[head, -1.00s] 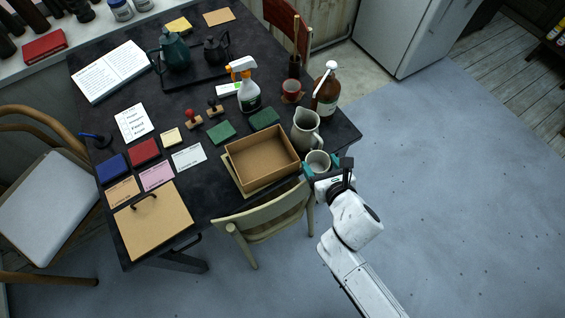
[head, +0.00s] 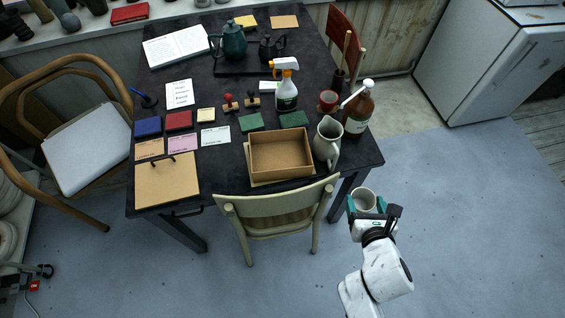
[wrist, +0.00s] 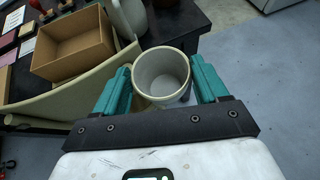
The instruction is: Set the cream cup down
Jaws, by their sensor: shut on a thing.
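The cream cup (head: 364,199) is held between the teal fingers of my gripper (head: 367,205), off the table's near right corner and over the floor. In the wrist view the cup (wrist: 161,72) looks upright and empty, with a finger on each side of it, and my gripper (wrist: 163,88) is shut on it. The dark table (head: 358,160) lies beyond the cup, and a gap of floor shows between them in the head view.
A grey-white pitcher (head: 327,142) stands near the table's right edge, beside a cardboard box (head: 281,155). A cream chair (head: 278,213) is at the front edge. Bare tabletop shows at the right corner.

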